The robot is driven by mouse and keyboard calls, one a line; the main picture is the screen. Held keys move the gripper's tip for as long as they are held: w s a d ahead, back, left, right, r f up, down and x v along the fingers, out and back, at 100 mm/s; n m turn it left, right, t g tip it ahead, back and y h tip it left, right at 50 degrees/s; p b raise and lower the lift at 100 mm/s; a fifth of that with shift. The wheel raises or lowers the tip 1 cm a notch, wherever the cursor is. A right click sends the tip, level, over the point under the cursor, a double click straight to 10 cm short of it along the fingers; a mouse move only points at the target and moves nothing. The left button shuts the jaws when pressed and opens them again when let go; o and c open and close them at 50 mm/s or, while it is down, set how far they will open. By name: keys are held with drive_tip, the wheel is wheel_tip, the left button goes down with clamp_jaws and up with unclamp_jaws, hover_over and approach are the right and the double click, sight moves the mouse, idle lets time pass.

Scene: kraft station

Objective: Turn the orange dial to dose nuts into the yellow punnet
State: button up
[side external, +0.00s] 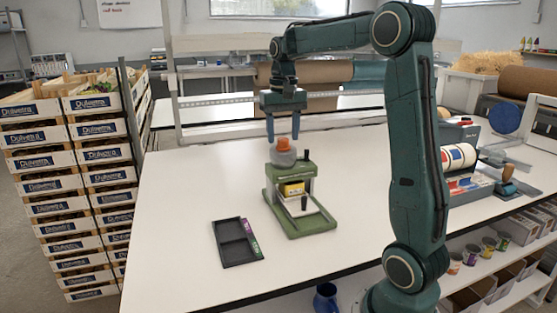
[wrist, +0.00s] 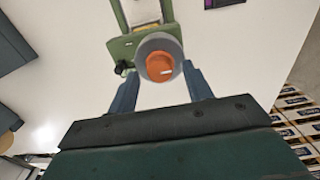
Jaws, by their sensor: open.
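The orange dial (side external: 284,144) sits on top of a round grey hopper (side external: 283,158) on the green dispenser (side external: 300,223). In the wrist view the dial (wrist: 160,66) is near the centre, with a pale mark on it. A small yellow box (side external: 291,188), which looks like the punnet, is inside the dispenser frame below the hopper. Its contents cannot be seen. My gripper (side external: 283,138) points down over the dial, open and empty. In the wrist view its fingers (wrist: 160,72) stand apart to either side of the dial. Whether they touch it cannot be told.
A black compartmented tray (side external: 238,243) with a coloured strip lies on the white table left of the dispenser. A machine with a striped roll (side external: 458,158) stands at the right. Crates (side external: 95,150) are stacked beyond the left edge. The table around the dispenser is mostly clear.

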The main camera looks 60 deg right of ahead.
sight(282, 140)
wheel_tip(282, 140, up, 13)
drive_tip(key=shift+f, duration=0.2)
idle(0.5)
drive_tip(key=shift+a, duration=0.15)
drive_tip(key=s+a+f+n+t, duration=0.1)
drive_tip(key=s+a+f+n, duration=0.15)
drive_tip(key=a, duration=0.45)
drive_tip(key=s+a+f+n+t, duration=0.2)
drive_tip(key=s+a, duration=0.2)
drive_tip(key=a, duration=0.3)
drive_tip(key=s+a+f+n+t, duration=0.2)
drive_tip(key=s+a+f+n, duration=0.2)
drive_tip(key=s+a+f, duration=0.3)
drive_tip(key=s+f, duration=0.3)
drive_tip(key=f, duration=0.1)
drive_tip(key=shift+a+t, duration=0.3)
drive_tip(key=shift+a, duration=0.05)
drive_tip(key=shift+f+n, duration=0.1)
drive_tip(key=shift+n, duration=0.15)
